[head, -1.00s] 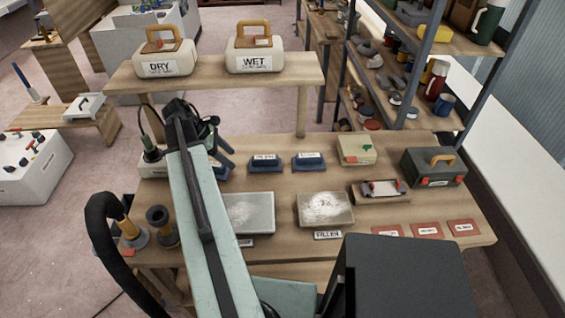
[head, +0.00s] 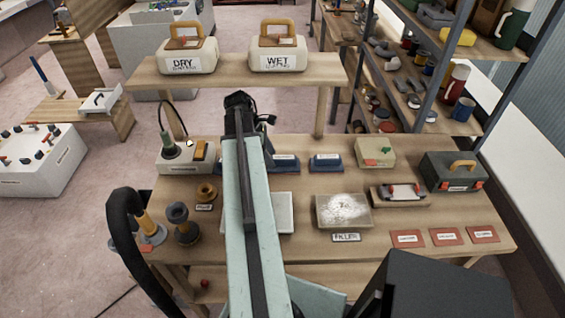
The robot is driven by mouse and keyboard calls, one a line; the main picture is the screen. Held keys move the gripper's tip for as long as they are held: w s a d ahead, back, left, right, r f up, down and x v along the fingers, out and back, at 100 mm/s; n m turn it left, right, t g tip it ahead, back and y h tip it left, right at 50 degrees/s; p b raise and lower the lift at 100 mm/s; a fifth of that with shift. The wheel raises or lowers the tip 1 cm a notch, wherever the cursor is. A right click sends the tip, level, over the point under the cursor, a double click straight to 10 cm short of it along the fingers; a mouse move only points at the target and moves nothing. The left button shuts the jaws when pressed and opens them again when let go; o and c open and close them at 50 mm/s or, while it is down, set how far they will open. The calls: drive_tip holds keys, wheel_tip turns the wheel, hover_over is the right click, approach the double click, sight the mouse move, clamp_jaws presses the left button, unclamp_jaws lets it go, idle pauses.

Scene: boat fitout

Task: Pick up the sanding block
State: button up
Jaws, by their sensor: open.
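I cannot tell for certain which piece is the sanding block. Two blue labelled blocks also stand at the bench's back; one (head: 326,162) is in full view, the other (head: 285,163) is partly behind my arm. My gripper (head: 243,120) is at the far end of my arm, above the bench's back left. It is open, holds nothing that I can see, and is apart from the white-topped block. Its fingertips are mostly hidden by my arm.
A raised shelf (head: 225,78) with DRY and WET containers stands behind the bench (head: 300,255). A black hose (head: 118,225) rises at left.

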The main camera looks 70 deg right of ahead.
sight(284, 157)
drive_tip(key=s, duration=0.1)
drive_tip(key=s+d, duration=0.1)
drive_tip(key=s, duration=0.1)
drive_tip(key=s+f+b, duration=0.1)
drive_tip(key=shift+s+d, duration=0.4)
drive_tip(key=shift+s+f, duration=0.1)
drive_tip(key=shift+f, duration=0.1)
drive_tip(key=shift+r, duration=0.15)
drive_tip(key=shift+f, duration=0.2)
clamp_jaws()
